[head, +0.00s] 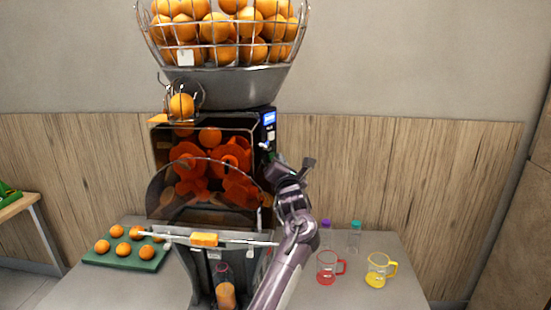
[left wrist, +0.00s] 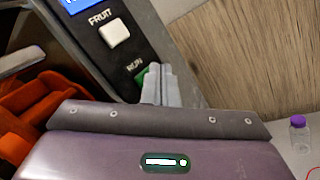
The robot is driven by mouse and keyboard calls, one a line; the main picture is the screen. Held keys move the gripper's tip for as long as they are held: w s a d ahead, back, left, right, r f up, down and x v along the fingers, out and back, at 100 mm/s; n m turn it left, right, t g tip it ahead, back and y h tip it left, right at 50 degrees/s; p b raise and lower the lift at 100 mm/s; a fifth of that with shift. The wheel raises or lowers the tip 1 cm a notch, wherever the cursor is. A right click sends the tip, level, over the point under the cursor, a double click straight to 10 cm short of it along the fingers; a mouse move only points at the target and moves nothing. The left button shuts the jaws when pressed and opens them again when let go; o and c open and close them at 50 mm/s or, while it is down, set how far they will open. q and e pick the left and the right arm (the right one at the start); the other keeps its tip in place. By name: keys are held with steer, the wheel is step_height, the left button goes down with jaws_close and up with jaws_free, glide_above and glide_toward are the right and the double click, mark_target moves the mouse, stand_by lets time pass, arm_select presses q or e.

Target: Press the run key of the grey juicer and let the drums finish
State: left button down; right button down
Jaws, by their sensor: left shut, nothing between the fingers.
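The grey juicer (head: 240,85) stands on the table, with orange drums (head: 215,165) behind its clear front. Its side panel has a blue screen (head: 269,118). In the left wrist view a white key (left wrist: 114,33) is labelled FRUIT, and the green run key (left wrist: 140,77) sits below the RUN label. My left gripper (left wrist: 162,82) is shut and empty, with its fingertips at the run key, partly covering it. I cannot tell whether they press it. In the head view the left gripper (head: 267,150) is at the panel's right side. My right gripper is not in view.
A wire basket of oranges (head: 220,30) tops the juicer. A bottle with orange juice (head: 225,294) stands below the drums. A green tray (head: 92,260) of oranges is at left. A red jug (head: 326,268), a yellow jug (head: 377,270) and two capped bottles (head: 355,238) stand at right.

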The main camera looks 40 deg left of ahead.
arm_select(q)
steer(key=d, duration=0.2)
steer(key=d+f+b, duration=0.1)
steer(key=shift+s+d, duration=0.2)
steer(key=shift+d, duration=0.15)
stand_by(0.6)
